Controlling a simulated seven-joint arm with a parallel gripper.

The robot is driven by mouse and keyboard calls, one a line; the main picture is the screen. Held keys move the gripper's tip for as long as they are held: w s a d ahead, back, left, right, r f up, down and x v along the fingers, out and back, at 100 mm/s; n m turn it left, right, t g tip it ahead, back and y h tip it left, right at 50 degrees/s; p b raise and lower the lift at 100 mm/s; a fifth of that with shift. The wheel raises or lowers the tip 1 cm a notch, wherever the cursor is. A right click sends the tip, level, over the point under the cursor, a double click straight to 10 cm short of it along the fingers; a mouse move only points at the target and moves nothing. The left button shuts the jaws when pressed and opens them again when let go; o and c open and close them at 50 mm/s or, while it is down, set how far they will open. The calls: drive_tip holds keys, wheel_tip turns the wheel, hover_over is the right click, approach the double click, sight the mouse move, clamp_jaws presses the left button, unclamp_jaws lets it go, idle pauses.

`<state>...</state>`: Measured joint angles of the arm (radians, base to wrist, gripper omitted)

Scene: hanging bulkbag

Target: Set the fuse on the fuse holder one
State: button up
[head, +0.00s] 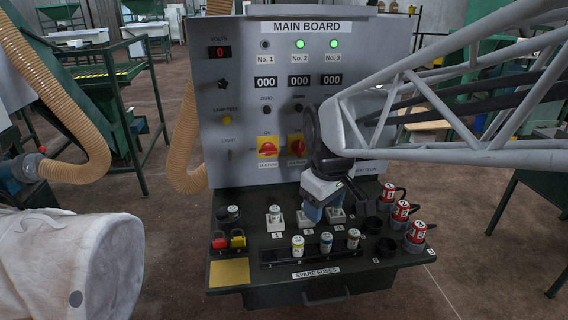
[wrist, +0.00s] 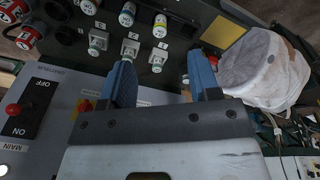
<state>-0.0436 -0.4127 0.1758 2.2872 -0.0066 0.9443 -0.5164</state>
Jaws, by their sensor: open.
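Fuse holder one (head: 274,226) is a small pale block on the black panel, at the left of a row of three. A pale upright cylinder, seemingly a fuse (head: 274,212), stands on it. Three spare fuses stand in the front row: yellow-banded (head: 298,246), blue-banded (head: 326,243) and red-banded (head: 354,239). My gripper (head: 314,212) is open and empty, over holder two (head: 304,220) and partly hiding it. In the wrist view holder one (wrist: 157,58) and the yellow-banded fuse (wrist: 160,25) show between my open fingers (wrist: 160,60), beyond their tips.
Holder three (head: 337,216) is beside my gripper. The upright main board (head: 235,140) rises behind, with rotary knobs; lamps two and three are green. A white bulk bag (head: 60,265) hangs at left.

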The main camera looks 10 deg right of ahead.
drive_tip(key=s+d+f+m+t, duration=0.1)
drive_tip(key=s+m, duration=0.5)
drive_tip(key=s, duration=0.8)
drive_tip(key=shift+d+f+m, duration=0.25)
drive_tip(key=shift+d+m, duration=0.05)
drive_tip(key=shift+d, duration=0.3)
drive_tip(key=shift+o, duration=0.4)
drive_tip(key=shift+w, duration=0.1)
idle(0.6)
